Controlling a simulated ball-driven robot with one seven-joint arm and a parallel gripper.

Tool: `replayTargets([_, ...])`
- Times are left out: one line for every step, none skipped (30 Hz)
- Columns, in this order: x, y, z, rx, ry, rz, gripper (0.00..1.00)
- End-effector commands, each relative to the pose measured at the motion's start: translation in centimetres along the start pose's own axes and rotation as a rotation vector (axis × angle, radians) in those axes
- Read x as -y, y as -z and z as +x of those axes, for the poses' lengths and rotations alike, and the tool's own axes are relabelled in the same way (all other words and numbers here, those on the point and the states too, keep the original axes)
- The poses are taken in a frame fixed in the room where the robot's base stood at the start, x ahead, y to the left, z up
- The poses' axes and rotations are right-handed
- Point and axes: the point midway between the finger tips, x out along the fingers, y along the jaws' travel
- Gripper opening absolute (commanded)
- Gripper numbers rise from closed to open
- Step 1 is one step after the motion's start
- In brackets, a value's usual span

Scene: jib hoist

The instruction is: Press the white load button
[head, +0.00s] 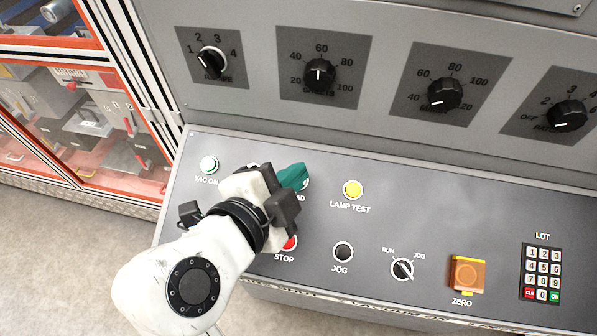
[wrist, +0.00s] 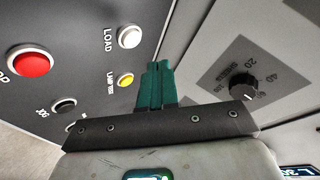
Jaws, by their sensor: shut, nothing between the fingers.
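The white load button (wrist: 130,36) shows whole in the wrist view, next to its LOAD label on the dark sloping panel. In the head view only a sliver of the load button (head: 306,183) shows; my gripper hides most of it. My gripper (head: 297,174) is shut and empty, with its teal fingertips together over that part of the panel. In the wrist view the teal fingertips (wrist: 157,66) lie a little below and right of the button in the picture. I see no contact; the exact gap cannot be told.
The yellow lamp test button (head: 353,188) is right of my gripper, and the red stop button (head: 289,242) is below it. An upright panel with dark knobs (head: 320,73) rises behind.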

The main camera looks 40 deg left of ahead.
Motion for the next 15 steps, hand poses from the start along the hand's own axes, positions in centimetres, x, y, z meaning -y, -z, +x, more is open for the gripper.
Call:
replayTargets([0.5,0.4,-0.5,0.000,0.000,0.000,0.00])
replayTargets([0.6,0.5,-0.6,0.000,0.000,0.000,0.00])
replayTargets([0.8,0.7,-0.9,0.000,0.000,0.000,0.00])
replayTargets([0.9,0.8,-1.1,0.000,0.001,0.000,0.00])
replayTargets([1.1,1.0,-1.3,0.000,0.001,0.001,0.00])
replayTargets([1.3,1.2,-1.5,0.000,0.001,0.001,0.00])
replayTargets([1.4,1.3,-1.7,0.000,0.001,0.001,0.00])
replayTargets([1.4,1.4,-1.8,0.000,0.000,0.001,0.00])
replayTargets([1.5,1.5,-1.9,0.000,-0.001,0.000,0.00])
replayTargets([1.5,1.5,-2.0,0.000,-0.001,0.000,0.00])
replayTargets([1.5,1.5,-2.0,0.000,-0.001,0.000,0.00])
replayTargets([1.4,1.5,-2.0,0.000,-0.001,-0.001,0.00])
replayTargets([1.4,1.4,-2.0,0.000,-0.001,-0.001,0.00])
replayTargets([1.4,1.4,-2.0,0.000,-0.001,-0.001,0.00])
replayTargets([1.4,1.4,-2.0,0.000,-0.001,-0.001,0.00])
